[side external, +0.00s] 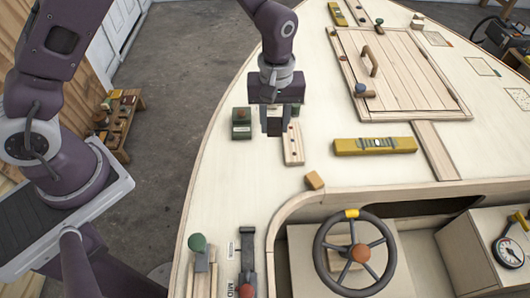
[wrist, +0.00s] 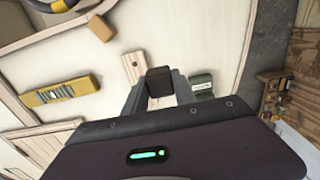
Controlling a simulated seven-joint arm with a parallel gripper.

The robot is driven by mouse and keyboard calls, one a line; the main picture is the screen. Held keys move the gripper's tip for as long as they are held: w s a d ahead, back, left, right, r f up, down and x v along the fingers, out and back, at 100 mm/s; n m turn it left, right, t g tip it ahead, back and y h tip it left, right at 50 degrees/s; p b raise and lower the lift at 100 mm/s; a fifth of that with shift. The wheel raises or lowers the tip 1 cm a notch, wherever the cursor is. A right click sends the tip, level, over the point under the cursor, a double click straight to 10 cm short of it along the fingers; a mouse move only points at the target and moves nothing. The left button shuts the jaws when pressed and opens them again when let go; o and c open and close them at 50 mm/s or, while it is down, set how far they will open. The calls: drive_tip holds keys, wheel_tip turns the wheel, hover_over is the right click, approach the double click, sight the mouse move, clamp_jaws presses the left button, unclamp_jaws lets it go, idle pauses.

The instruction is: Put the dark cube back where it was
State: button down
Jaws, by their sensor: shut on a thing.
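The dark cube (wrist: 160,81) is held between the two fingers of my gripper (wrist: 158,92) in the wrist view. The cube (side external: 275,126) is hard to separate from the fingers there. It appears to be above the deck, but the gap is hard to judge.
A green block (side external: 241,124) stands left of my gripper. A yellow level (side external: 375,146) lies to the right, and a small wooden block (side external: 314,180) lies nearer. A steering wheel (side external: 355,253) stands in front. A hatch with a handle (side external: 400,72) lies behind right.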

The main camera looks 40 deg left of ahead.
drive_tip(key=r, duration=0.1)
hover_over(259, 167)
drive_tip(key=f, duration=0.1)
wheel_tip(259, 167, down, 9)
drive_tip(key=shift+r, duration=0.1)
drive_tip(key=c, duration=1)
unclamp_jaws()
wheel_tip(259, 167, up, 12)
drive_tip(key=shift+r, duration=0.1)
